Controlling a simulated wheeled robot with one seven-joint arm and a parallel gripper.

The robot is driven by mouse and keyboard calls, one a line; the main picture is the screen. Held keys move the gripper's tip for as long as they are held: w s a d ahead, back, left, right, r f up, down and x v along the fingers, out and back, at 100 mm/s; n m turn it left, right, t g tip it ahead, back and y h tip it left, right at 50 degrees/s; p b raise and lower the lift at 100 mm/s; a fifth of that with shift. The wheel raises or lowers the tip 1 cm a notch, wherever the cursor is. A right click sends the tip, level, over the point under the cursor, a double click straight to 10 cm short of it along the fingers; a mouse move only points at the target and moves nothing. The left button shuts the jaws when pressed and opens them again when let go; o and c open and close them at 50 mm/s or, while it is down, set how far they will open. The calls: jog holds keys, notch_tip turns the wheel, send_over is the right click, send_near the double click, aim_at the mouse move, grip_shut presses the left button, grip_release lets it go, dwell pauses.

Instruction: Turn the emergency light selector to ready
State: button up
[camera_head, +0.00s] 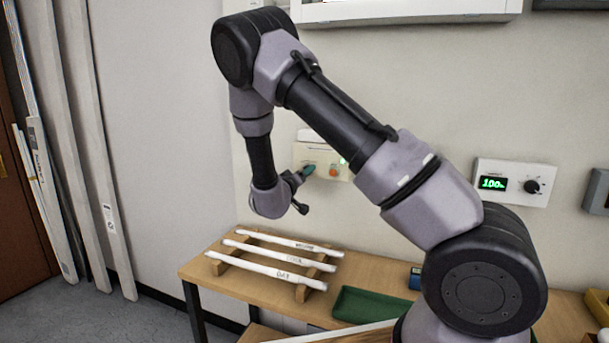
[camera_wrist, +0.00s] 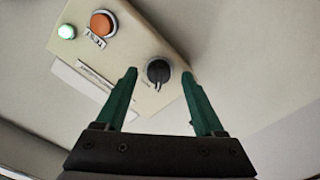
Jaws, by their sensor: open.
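The emergency light selector is a black round knob (camera_wrist: 158,72) with a pale pointer line, on a beige wall box (camera_wrist: 140,45). In the wrist view it shows between the two green fingertips of my gripper (camera_wrist: 159,76), which is open with a gap on each side of the knob. I cannot tell whether the tips reach down around it. The box (camera_head: 303,153) also shows in the head view, with my gripper (camera_head: 308,171) in front of its left part, hiding the knob there.
The box also has an orange button (camera_wrist: 103,22) and a lit green lamp (camera_wrist: 66,32). Below stands a wooden table (camera_head: 205,262) with white labelled tubes (camera_head: 268,271) on a rack and a green tray (camera_head: 372,306). A dial panel (camera_head: 515,169) reading 100 is to the right.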

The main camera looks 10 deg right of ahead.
jog(key=shift+w+d, duration=0.4)
jog(key=shift+w, duration=0.1)
grip_shut()
